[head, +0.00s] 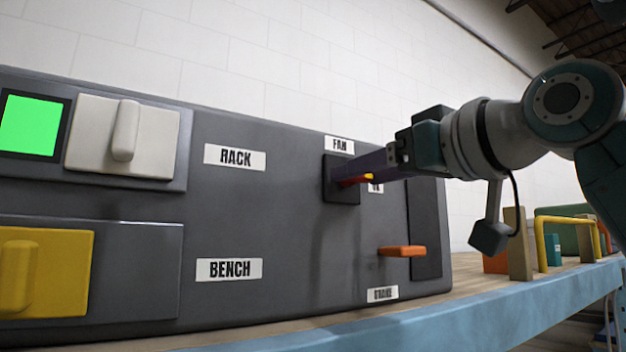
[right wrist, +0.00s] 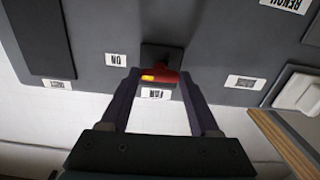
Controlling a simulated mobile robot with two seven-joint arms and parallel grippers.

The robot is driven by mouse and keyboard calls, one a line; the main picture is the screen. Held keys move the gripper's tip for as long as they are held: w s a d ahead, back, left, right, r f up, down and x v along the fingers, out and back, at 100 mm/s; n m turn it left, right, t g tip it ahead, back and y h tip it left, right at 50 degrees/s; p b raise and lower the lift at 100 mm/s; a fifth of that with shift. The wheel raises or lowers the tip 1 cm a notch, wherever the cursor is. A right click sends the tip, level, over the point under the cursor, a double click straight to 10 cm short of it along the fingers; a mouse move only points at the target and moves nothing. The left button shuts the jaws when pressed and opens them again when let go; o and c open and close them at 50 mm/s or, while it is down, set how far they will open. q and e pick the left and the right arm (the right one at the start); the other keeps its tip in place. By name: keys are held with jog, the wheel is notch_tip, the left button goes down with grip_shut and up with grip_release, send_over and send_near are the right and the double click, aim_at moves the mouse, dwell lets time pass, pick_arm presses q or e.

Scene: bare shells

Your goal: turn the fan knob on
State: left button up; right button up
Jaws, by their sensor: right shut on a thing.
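The fan knob (head: 354,181) is red with a yellow mark and sits on a dark square plate under the "FAN" label (head: 339,145). In the right wrist view the fan knob (right wrist: 167,77) lies crosswise, its yellow end on the side of the "ON" label (right wrist: 116,60). In the head view the partly covered "ON" label (head: 377,188) is right of the knob, and the yellow mark points that way. My right gripper (head: 345,172) is shut on the knob; its two fingers (right wrist: 157,80) are on either side of it. My left gripper is not in view.
An orange lever (head: 402,251) sticks out below right of the knob. A white switch (head: 122,136) beside a lit green square (head: 30,124) and a yellow switch (head: 45,285) are at left. Blocks and a yellow bar (head: 541,245) stand on the bench at right.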

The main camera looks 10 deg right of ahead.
jog(key=shift+m, duration=0.3)
jog(key=o, duration=1.4)
jog(key=shift+c, duration=0.2)
jog(key=v, duration=1)
